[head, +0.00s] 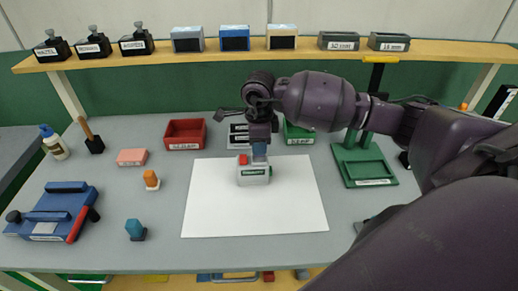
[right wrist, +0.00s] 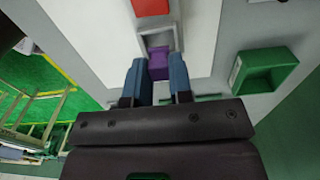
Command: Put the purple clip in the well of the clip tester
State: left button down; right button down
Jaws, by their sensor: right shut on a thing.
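The clip tester (head: 254,178) is a small light grey block with a red part and a green part, standing on the white sheet (head: 211,205). My right gripper (head: 259,153) points down directly over it. In the right wrist view the purple clip (right wrist: 159,66) is between the blue fingertips, and the gripper is shut on it. The clip is at the open grey well (right wrist: 157,38) of the tester, near its red part (right wrist: 150,7). I cannot tell how deep the clip sits. In the head view the fingers hide the clip. My left gripper is not in view.
A red bin (head: 185,134) and a green bin (head: 298,134) stand behind the sheet, with a labelled grey container (head: 238,134) between them. A green press-like stand (head: 362,165) is at right. A blue fixture (head: 52,212) is at left. The sheet around the tester is clear.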

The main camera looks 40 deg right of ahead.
notch_tip(320, 180, down, 2)
jog(key=shift+f, duration=0.1)
jog(key=shift+f, duration=0.1)
jog(key=c, duration=1)
grip_release()
